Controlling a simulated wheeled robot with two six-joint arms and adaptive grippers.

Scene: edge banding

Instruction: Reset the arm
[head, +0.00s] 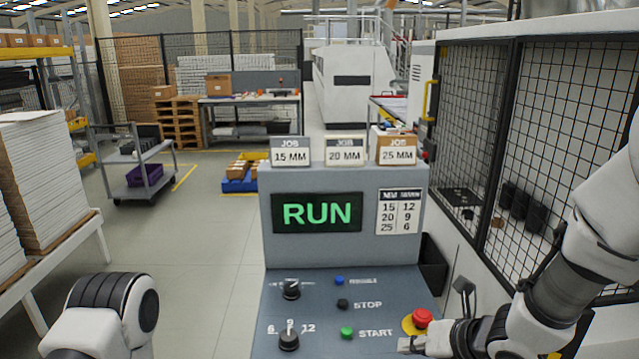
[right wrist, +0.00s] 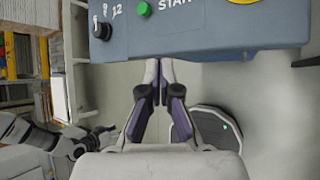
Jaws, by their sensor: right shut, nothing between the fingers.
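My right gripper (head: 408,345) is at the lower right of the head view, beside the front right of the control panel (head: 375,285). In the right wrist view the right gripper (right wrist: 158,62) is shut and empty, just off the panel's front edge. The screen (head: 317,213) reads RUN in green. The green START button (head: 347,333) shows left of the gripper; it also shows in the right wrist view (right wrist: 145,9). A red emergency button (head: 422,318) on a yellow base is just above the gripper. My left arm shows at lower left, its gripper out of frame.
The panel also has a black STOP button (head: 342,304), a blue button (head: 339,280) and two knobs, the lower knob (head: 289,341) marked 6, 9, 12. A mesh fence (head: 545,150) stands on the right. White board stacks (head: 45,180) stand on the left.

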